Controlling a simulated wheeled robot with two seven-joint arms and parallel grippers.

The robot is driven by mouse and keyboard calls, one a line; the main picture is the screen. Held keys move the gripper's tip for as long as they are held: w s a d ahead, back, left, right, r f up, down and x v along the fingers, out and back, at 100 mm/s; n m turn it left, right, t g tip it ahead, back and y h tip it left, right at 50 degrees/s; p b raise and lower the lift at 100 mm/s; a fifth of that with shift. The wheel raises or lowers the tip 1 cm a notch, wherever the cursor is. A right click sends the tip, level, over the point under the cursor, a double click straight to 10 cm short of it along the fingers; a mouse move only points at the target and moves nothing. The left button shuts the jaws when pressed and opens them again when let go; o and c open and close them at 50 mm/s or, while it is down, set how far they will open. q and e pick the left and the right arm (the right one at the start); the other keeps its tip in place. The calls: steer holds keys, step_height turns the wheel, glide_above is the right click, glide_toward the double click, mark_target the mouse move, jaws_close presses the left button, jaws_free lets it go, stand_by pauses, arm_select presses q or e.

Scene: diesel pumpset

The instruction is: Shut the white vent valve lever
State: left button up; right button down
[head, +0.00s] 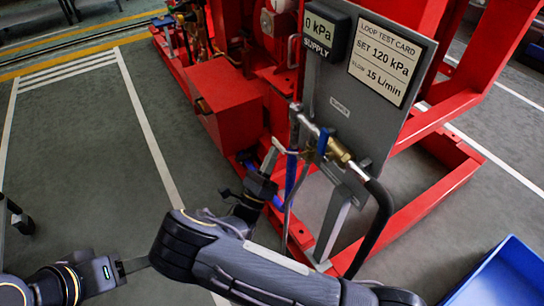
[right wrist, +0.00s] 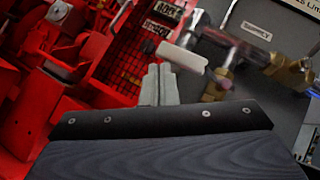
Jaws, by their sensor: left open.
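The white vent valve lever (right wrist: 183,56) shows in the right wrist view, tilted down to the right, on a valve of the pipework. In the head view a small pale piece (head: 279,146) by the pipe's left end appears to be this lever. My right gripper (right wrist: 159,72) has its two fingers together, with nothing seen between them. Its tips are close below and left of the lever; contact cannot be told. In the head view my right gripper (head: 269,160) points up at the pipework. My left gripper (head: 134,264) is low at left, open, its fingers partly hidden by my right arm.
A grey panel (head: 338,105) carries a supply gauge (head: 324,31) reading 0 kPa and a test card (head: 385,60). A brass fitting (head: 339,151) and black hose (head: 381,205) are right of the lever. Red frame surrounds the panel. A blue bin (head: 503,276) is at lower right.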

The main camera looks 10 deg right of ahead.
stand_by(0.3)
arm_select(q)
steer(key=shift+w+a+f+b, duration=0.15)
steer(key=shift+a+f+b, duration=0.35)
steer(key=shift+f+b, duration=0.1)
arm_select(e)
steer(key=s+a+f, duration=0.3)
steer(key=a+f, duration=0.3)
steer(key=f, duration=0.5)
steer(key=shift+a, duration=0.25)
